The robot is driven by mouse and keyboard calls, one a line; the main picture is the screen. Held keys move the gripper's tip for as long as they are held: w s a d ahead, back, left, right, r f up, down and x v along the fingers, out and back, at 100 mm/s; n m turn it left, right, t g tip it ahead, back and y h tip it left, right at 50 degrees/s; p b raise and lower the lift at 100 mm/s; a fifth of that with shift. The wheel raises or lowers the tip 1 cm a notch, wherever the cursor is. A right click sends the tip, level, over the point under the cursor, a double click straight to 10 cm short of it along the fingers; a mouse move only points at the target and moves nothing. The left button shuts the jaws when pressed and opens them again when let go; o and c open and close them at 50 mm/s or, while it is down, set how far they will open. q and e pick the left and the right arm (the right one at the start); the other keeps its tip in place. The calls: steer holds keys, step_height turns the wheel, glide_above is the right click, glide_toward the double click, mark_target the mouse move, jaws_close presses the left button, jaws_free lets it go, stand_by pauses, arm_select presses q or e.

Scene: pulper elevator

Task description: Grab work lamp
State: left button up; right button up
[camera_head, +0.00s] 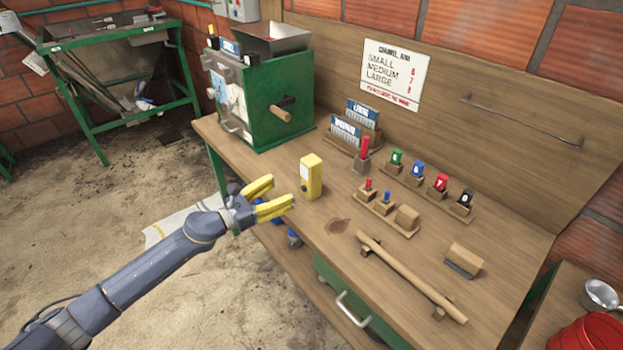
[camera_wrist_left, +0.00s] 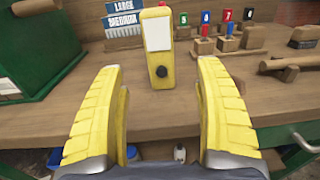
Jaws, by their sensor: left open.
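The work lamp is a yellow upright block (camera_head: 311,177) standing on the wooden bench, near its front edge. In the left wrist view the lamp (camera_wrist_left: 158,45) shows a pale panel and a dark round knob, straight ahead between the fingers and beyond their tips. My left gripper (camera_head: 283,196) has yellow fingers, is open and empty, and sits just left of the lamp at the bench's front edge. In the left wrist view the gripper (camera_wrist_left: 162,75) has its fingers wide apart, not touching the lamp. My right gripper is not in view.
A green machine (camera_head: 277,98) stands at the back left of the bench (camera_head: 290,235). Combs, coloured tools in wooden holders and a wooden rod (camera_head: 410,275) lie right of the lamp. A red bucket (camera_head: 588,335) is at the far right. Bench around the lamp is mostly clear.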

mark_target(304, 178)
arm_select(q)
steer(key=x, duration=1.2)
steer(key=shift+w, duration=0.1)
steer(key=shift+a, duration=0.1)
steer(key=shift+r, duration=0.1)
steer(key=c, duration=1.4)
